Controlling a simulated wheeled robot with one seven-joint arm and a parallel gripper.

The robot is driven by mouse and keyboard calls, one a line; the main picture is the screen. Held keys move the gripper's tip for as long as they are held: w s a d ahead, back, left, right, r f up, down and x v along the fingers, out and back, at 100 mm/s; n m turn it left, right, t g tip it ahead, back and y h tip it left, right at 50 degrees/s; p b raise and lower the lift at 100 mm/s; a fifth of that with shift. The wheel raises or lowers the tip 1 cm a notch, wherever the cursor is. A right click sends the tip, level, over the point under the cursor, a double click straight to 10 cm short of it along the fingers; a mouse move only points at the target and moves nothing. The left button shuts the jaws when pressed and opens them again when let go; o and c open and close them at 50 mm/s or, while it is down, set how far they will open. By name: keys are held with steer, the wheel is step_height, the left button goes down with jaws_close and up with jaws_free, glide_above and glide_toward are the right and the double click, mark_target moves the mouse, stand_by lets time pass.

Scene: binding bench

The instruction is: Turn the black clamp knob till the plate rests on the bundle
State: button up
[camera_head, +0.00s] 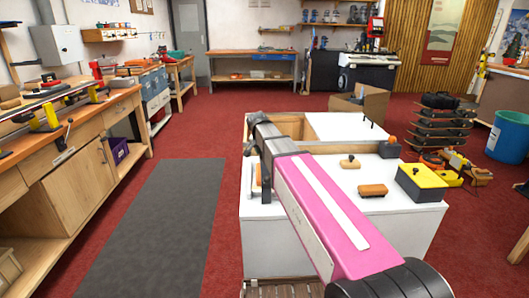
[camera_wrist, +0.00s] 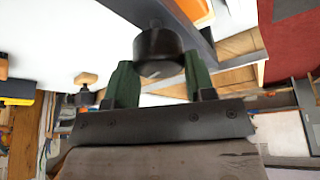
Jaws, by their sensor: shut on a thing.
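The black clamp knob (camera_wrist: 158,44) shows in the wrist view, a round dark cylinder beside a grey metal bar (camera_wrist: 192,30). My gripper (camera_wrist: 160,72) has its two green fingers on either side of the knob and is shut on it. In the head view my pink arm reaches over the white bench (camera_head: 320,180) and hides the knob and fingers. I cannot make out the plate or the bundle, nor any gap between them.
On the bench to the right lie a wooden-handled tool (camera_head: 350,162), a brown block (camera_head: 373,190), a black piece with an orange top (camera_head: 390,149) and a yellow-and-black box (camera_head: 422,182). A grey mat (camera_head: 155,230) lies on clear floor to the left.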

steer(key=shift+w+m+h, duration=0.1)
steer(key=shift+m+h, duration=0.2)
steer(key=shift+m, duration=0.7)
steer(key=o, duration=0.9)
steer(key=shift+r, duration=0.1)
steer(key=v, duration=1)
steer(key=shift+a+r, duration=0.15)
steer(key=shift+r, duration=0.25)
